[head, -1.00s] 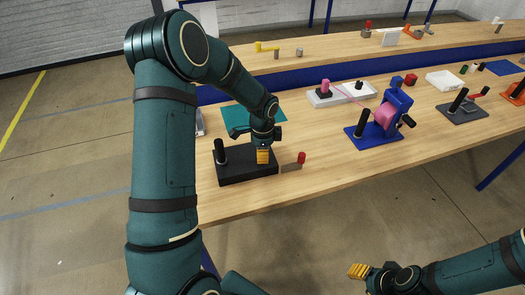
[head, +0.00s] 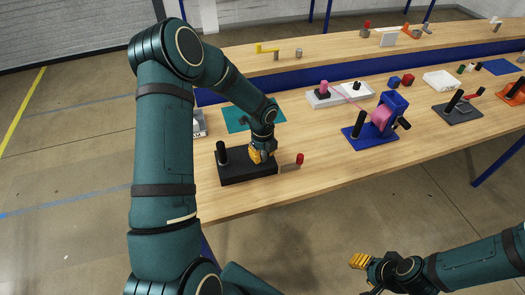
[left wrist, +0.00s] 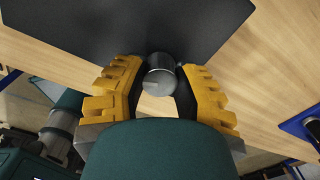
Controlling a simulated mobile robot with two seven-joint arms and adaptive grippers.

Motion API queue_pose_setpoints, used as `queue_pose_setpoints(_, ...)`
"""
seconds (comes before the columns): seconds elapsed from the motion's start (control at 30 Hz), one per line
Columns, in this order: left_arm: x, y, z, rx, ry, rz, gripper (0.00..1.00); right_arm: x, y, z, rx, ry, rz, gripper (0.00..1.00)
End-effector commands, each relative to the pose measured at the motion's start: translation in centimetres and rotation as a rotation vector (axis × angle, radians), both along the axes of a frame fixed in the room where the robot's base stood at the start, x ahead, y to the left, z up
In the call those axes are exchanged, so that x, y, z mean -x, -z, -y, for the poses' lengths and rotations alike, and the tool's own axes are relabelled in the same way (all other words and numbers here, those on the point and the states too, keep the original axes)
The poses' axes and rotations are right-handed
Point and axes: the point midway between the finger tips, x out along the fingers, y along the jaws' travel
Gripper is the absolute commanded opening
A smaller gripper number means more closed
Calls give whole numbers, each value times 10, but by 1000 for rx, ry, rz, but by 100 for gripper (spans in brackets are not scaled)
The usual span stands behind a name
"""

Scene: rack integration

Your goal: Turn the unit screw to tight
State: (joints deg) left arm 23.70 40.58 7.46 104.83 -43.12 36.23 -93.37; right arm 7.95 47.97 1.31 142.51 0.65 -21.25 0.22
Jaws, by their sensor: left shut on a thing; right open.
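The unit is a black block (head: 235,178) near the table's front edge, with a black upright post (head: 222,153) at its left end. It also shows as a dark plate in the left wrist view (left wrist: 120,22). My left gripper (head: 259,155) points down at the block's right part. In the left wrist view, the yellow fingers of my left gripper (left wrist: 162,88) are shut on a grey round screw head (left wrist: 158,72). The screw is hidden by the fingers in the head view. My right gripper (head: 358,261) is open and empty, off the table's front edge.
A red-handled piece (head: 299,159) lies just right of the block. A teal mat (head: 236,118) lies behind my left gripper. A blue stand with a pink spool (head: 381,118) is further right. The wooden table's front middle (head: 325,170) is clear.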

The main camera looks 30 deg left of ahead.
Motion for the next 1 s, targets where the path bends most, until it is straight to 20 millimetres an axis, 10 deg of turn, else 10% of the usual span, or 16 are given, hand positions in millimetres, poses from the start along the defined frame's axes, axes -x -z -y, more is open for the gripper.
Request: queue_pose_setpoints(1.0, 1, 1, 0, 0, 383, -2, 0, 1, -26, 1, -5, 0, 0, 47)
